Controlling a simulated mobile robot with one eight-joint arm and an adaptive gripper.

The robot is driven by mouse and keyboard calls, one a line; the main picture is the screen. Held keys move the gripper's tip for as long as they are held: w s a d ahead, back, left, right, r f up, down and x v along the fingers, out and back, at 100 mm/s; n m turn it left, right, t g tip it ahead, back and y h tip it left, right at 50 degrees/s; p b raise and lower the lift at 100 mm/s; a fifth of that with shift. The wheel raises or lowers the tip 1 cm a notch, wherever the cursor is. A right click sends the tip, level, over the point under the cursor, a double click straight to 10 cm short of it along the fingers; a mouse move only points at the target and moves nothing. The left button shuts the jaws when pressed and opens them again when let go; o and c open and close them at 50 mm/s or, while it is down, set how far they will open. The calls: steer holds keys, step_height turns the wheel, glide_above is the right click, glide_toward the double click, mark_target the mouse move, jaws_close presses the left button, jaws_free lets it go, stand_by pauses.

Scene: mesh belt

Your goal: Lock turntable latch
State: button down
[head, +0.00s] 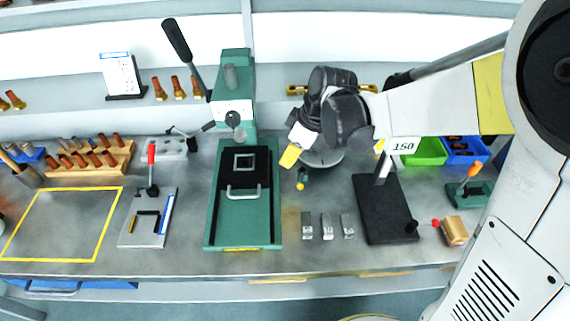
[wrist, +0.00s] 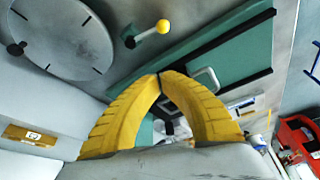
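The turntable is a grey round disc, partly hidden behind my wrist in the head view (head: 322,160). It fills the upper left of the wrist view (wrist: 65,38). The latch is a short lever with a yellow ball knob, just in front of the disc in the head view (head: 301,182). In the wrist view its knob (wrist: 163,26) points up and right, away from the disc, from a dark pivot near the rim. My gripper (wrist: 160,73) has its yellow fingertips together with nothing visible between them. In the head view its fingers (head: 290,156) are above and left of the latch, apart from it.
A green press (head: 213,215) with a black-framed plate and handle stands left of the turntable. Small metal blocks (head: 326,226) lie in front. A black plate with a post (head: 385,215) is to the right. Green and blue bins (head: 428,153) stand behind it.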

steer(key=p+v, duration=0.1)
steer(key=v, duration=0.3)
steer(key=shift+d+r, duration=0.1)
steer(key=shift+r, duration=0.2)
